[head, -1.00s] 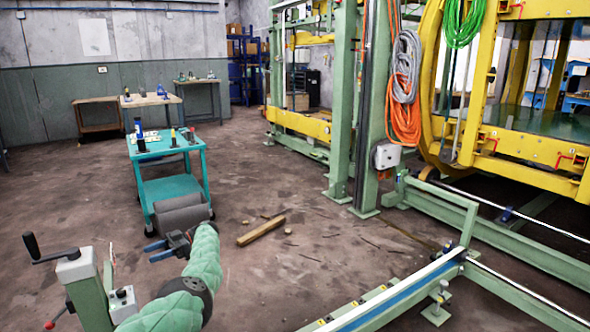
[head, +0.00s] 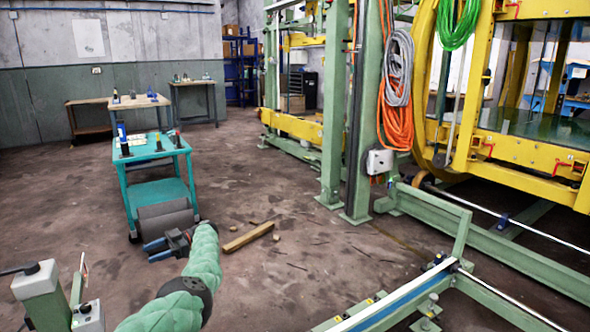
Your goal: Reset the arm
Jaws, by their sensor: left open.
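My left arm comes in from the bottom left with a green padded sleeve. Its left gripper (head: 155,250) has blue fingers that point left and stand apart, with nothing between them. The gripper is in the air over the brown floor, just in front of a dark grey roller (head: 165,220) as seen from the head. No contact between them can be made out. My right gripper is not in view.
A teal cart (head: 158,166) with bottles on top stands behind the roller. A green crank stand (head: 40,285) is close at the lower left. A wooden beam (head: 248,237) lies on the floor. Green and yellow machine frames (head: 330,115) fill the right. Open floor lies at centre.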

